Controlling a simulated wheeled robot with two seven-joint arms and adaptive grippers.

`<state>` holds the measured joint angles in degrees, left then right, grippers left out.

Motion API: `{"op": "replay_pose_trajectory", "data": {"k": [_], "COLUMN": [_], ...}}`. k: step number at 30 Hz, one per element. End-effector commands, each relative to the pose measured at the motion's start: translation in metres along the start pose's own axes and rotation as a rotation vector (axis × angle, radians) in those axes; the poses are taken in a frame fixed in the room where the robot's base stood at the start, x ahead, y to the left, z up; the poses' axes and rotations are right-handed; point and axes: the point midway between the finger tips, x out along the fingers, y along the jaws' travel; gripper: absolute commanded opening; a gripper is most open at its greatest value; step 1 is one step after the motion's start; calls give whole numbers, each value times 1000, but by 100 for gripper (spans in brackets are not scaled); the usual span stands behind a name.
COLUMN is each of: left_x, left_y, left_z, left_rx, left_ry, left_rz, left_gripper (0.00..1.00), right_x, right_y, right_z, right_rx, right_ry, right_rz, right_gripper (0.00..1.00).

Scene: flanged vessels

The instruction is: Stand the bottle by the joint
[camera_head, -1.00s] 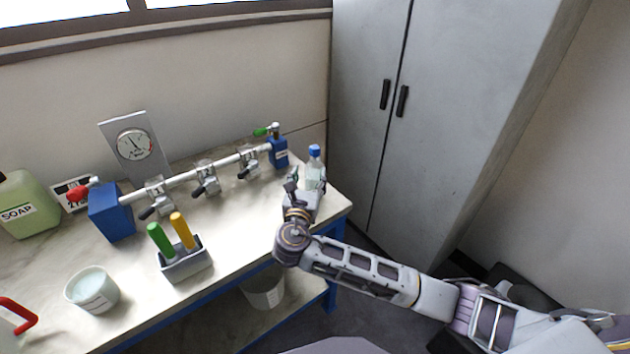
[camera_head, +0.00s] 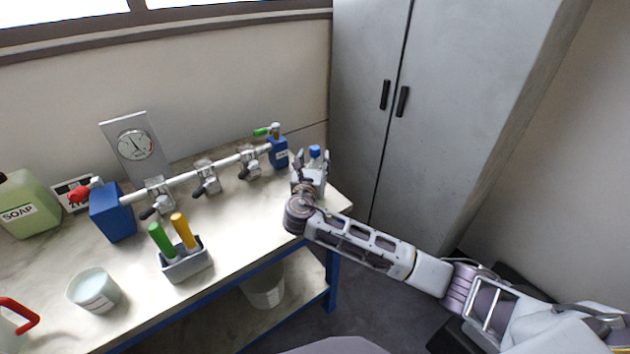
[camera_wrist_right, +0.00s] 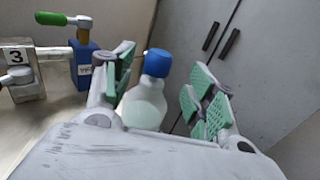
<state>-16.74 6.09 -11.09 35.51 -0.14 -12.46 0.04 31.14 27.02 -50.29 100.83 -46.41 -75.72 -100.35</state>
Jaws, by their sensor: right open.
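The bottle (camera_head: 315,155) with a blue cap stands at the far right end of the bench, mostly hidden behind my right gripper in the head view. In the right wrist view the clear bottle (camera_wrist_right: 145,104) is upright between the open green-padded fingers of my right gripper (camera_wrist_right: 166,95), nearer the left finger. A gap shows on its right side. The pipe with clamped joints (camera_head: 205,177) runs between two blue blocks to the left of the bottle. A joint marked 3 (camera_wrist_right: 22,75) shows at the left of the wrist view. My left gripper is out of view.
A tool holder with green and yellow handles (camera_head: 187,264) stands near the bench front. A white tub (camera_head: 94,290), a soap jug (camera_head: 27,207) and a gauge (camera_head: 136,144) are further left. A grey cabinet (camera_head: 440,110) stands behind the right end.

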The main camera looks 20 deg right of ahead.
Motion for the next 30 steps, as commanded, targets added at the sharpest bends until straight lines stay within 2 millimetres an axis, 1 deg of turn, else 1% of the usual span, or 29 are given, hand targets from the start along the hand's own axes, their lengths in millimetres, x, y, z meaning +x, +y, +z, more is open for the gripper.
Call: {"op": "replay_pose_trajectory", "data": {"k": [10, 14, 17, 24, 30], "left_x": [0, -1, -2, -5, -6], "left_y": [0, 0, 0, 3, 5], "left_z": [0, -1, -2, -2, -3], "left_rx": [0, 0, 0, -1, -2], "left_ry": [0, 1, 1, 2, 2], "left_rz": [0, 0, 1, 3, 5], "left_gripper": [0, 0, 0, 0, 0], "right_x": [1, 5, 12, 36, 50], "right_y": [0, 1, 1, 3, 3], "right_z": [0, 1, 2, 4, 3], "right_rx": [0, 0, -1, 0, 0], "right_ry": [0, 0, 0, -1, 1], "right_rz": [1, 1, 0, -1, 1], "right_gripper": [57, 57, 57, 57, 57]}}
